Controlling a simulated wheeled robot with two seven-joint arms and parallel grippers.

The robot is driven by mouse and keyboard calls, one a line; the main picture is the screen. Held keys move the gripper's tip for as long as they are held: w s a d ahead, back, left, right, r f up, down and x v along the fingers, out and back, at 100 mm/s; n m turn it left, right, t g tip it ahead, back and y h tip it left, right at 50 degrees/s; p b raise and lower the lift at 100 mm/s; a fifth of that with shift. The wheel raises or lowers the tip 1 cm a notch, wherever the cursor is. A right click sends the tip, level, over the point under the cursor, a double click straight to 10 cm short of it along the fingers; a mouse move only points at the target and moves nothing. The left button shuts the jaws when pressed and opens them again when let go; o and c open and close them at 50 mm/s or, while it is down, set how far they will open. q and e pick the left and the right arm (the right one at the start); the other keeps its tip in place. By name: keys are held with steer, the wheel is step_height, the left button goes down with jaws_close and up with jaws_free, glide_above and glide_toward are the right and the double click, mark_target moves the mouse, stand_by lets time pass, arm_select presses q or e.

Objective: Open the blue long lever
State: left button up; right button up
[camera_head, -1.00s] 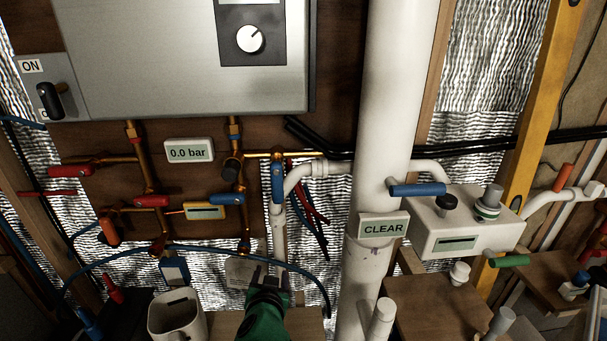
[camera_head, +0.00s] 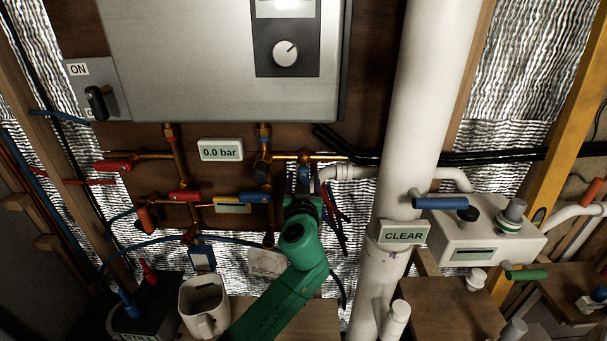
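A long blue lever (camera_head: 304,174) hangs upright at the right end of the copper pipe, below the heater. Only its upper part shows; the rest is hidden behind my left gripper. My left gripper (camera_head: 303,186) reaches up from the lower left on a green arm, with its dark fingers at the lever, one appearing on each side. I cannot tell whether they touch or grip it. A shorter blue handle (camera_head: 254,197) lies sideways to the left, and another blue handle (camera_head: 440,203) sits on the white pipe at the right. My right gripper is not in view.
Red handles (camera_head: 184,196) and a gauge reading 0.0 bar (camera_head: 220,150) are to the left. A thick white pipe (camera_head: 425,120) with a CLEAR sign (camera_head: 404,235) stands to the right. A white mug (camera_head: 205,305) and a white box (camera_head: 480,240) are lower down.

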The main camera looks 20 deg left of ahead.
arm_select(q)
steer(key=shift+w, duration=0.15)
jaws_close()
stand_by(1.4)
